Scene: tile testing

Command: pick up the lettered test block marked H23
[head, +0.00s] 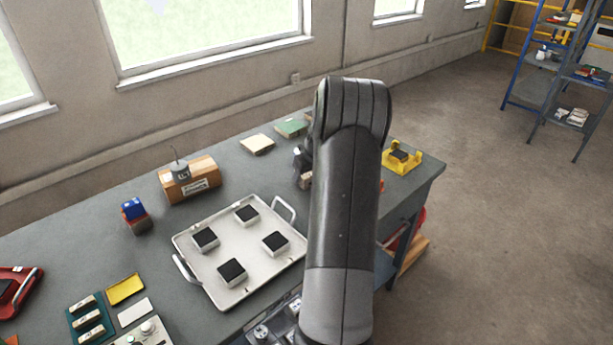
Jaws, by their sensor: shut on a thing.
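My gripper (302,157) is over the far part of the table, left of my arm, and my arm hides much of it. It is shut on a small tan-brown block (305,181), which shows just below the dark jaws. I cannot read any marking on it, nor tell whether it touches the table. Three pale lettered blocks (90,326) lie in a teal rack at the lower left. Their letters are too small to read.
A white handled tray (205,268) holds several dark-topped blocks. A cardboard box (200,184), a blue-and-red item (134,215) and a yellow holder (402,158) stand on the grey table (75,245). Floor to the right is clear.

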